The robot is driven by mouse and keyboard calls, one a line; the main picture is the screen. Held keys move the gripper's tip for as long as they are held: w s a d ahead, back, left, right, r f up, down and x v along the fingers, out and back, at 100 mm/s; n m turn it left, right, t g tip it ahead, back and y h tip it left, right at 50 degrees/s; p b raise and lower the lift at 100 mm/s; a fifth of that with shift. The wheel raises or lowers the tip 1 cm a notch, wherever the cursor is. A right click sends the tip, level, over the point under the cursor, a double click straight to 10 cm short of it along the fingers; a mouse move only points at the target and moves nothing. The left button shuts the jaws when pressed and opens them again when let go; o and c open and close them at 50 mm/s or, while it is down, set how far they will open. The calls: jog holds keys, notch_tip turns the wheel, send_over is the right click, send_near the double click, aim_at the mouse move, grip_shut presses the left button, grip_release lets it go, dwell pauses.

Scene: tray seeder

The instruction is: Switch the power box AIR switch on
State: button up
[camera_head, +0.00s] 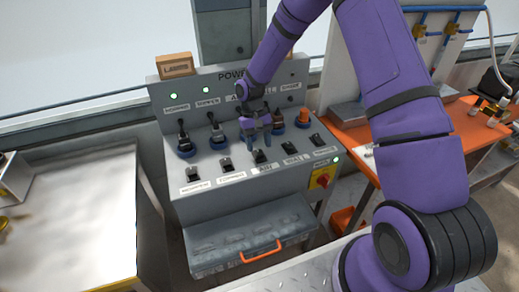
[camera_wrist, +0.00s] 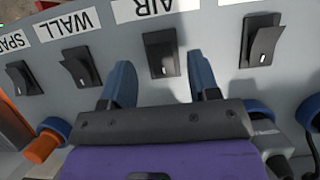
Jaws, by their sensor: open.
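The power box (camera_head: 180,213) is a grey sloped console with a row of black rocker switches along its front. The AIR switch (camera_head: 259,156) is in the middle of that row, above its white label. In the wrist view the AIR switch (camera_wrist: 161,53) shows at upper centre, with its label (camera_wrist: 147,9) upside down. My gripper (camera_head: 257,138) hangs just behind the AIR switch in the head view. In the wrist view my gripper (camera_wrist: 160,80) is open and empty, its two blue fingers either side of the switch's line. I cannot tell whether the fingers touch the panel.
Neighbouring rockers, including the WALL switch (camera_wrist: 80,67) and another switch (camera_wrist: 262,40), flank it. Behind them stand several blue-collared plugs and an orange plug (camera_head: 303,117). A red-and-yellow main switch (camera_head: 322,180) sits at the box's right.

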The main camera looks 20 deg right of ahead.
jog(key=v, duration=0.8)
jog(key=shift+r, duration=0.2)
jog(key=s+d+r+t, duration=0.15)
jog(key=s+r, duration=0.25)
jog(key=r, duration=0.4)
jog(key=s+d+r+t+h, duration=0.1)
jog(key=s+r+t, duration=0.1)
jog(key=s+r, duration=0.4)
jog(key=s+d+r+t, duration=0.1)
jog(key=s+r+t, duration=0.15)
jog(key=r, duration=0.65)
jog(key=s+d+r+t, duration=0.1)
jog(key=s+r+t, duration=0.1)
jog(key=s, duration=0.8)
jog(key=s+d+r+t+y, duration=0.1)
jog(key=s+r, duration=0.4)
jog(key=s, duration=0.6)
jog(key=shift+d+t, duration=0.7)
